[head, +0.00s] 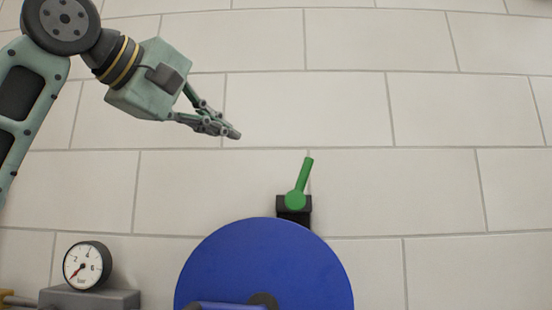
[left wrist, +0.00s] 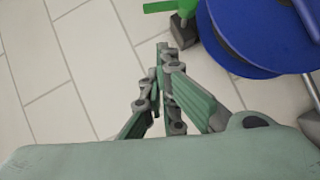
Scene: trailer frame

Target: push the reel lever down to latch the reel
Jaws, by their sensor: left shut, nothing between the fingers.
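The green reel lever (head: 303,182) stands up from a dark bracket (head: 294,206), tilted a little to the right, just behind the blue reel (head: 264,262). My left gripper (head: 236,134) is shut and empty, to the upper left of the lever's tip and apart from it. In the left wrist view the shut fingers (left wrist: 163,48) point up the picture. There the lever (left wrist: 170,6) is partly cut off at the top edge, and the blue reel (left wrist: 232,55) fills the upper right. My right gripper is in neither view.
A pressure gauge (head: 87,265) sits on a grey block (head: 90,298) at the lower left, beside a brass fitting. The pale tiled surface (head: 430,190) right of the lever is clear. The reel's lower part is cut off by the head view's bottom edge.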

